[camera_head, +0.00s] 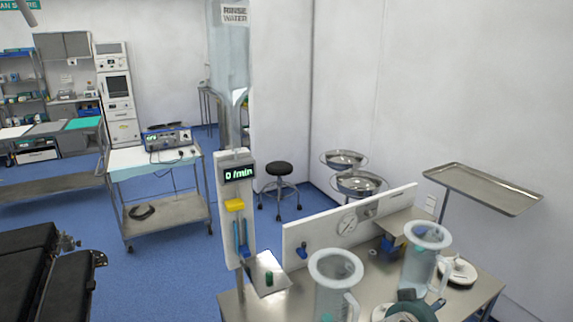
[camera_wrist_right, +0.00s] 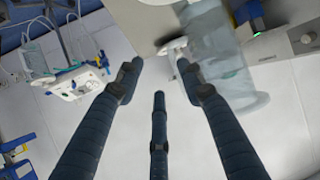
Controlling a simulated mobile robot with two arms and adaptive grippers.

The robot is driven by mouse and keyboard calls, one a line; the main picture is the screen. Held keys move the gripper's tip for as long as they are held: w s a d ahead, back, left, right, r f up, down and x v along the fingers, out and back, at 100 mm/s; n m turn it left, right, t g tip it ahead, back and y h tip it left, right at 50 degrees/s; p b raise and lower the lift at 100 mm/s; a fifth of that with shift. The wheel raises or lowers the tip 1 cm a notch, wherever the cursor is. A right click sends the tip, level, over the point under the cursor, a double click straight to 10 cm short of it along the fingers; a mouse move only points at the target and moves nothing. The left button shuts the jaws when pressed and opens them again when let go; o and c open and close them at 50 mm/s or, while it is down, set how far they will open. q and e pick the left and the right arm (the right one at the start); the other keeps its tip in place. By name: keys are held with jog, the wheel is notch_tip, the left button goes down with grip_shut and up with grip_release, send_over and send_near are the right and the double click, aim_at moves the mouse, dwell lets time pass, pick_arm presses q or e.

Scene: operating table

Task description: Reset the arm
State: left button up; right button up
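My right gripper (camera_wrist_right: 160,76) shows in the right wrist view with its dark blue jointed fingers spread apart. The space between the fingertips is empty. A translucent jug (camera_wrist_right: 228,62) is beside the right-hand finger in that view, partly behind it; I cannot tell whether they touch. In the head view, a dark teal rounded part (camera_head: 410,308) at the bottom edge, in front of the jugs, may belong to my right arm; most of it is cut off. My left gripper is in neither view.
Two clear jugs, a front one (camera_head: 335,285) and a right one (camera_head: 420,262), stand on the metal table (camera_head: 487,287). A panel with a gauge (camera_head: 347,222) and an upright flow meter (camera_head: 236,205) stand behind. A raised tray (camera_head: 483,188) is at right.

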jog(key=s+a+f+n+y, duration=0.3)
jog(key=s+a+f, duration=0.2)
jog(key=s+f, duration=0.3)
jog(key=s+a+f+n+g+y, duration=0.15)
jog(key=s+a+n+y, duration=0.25)
jog(key=s+a, duration=0.6)
jog(key=s+a+n+g+y, duration=0.25)
jog(key=s+a+n, duration=0.3)
jog(key=s, duration=0.75)
notch_tip(320, 180, down, 26)
jog(key=s+b, duration=0.1)
jog(key=s+d+f+g+b, duration=0.1)
jog(key=s+d+f+g, duration=0.1)
jog(key=s+f, duration=1.6)
jog(key=shift+d+f+b, duration=0.4)
jog(key=shift+d+f, duration=0.1)
jog(key=shift+f, duration=0.3)
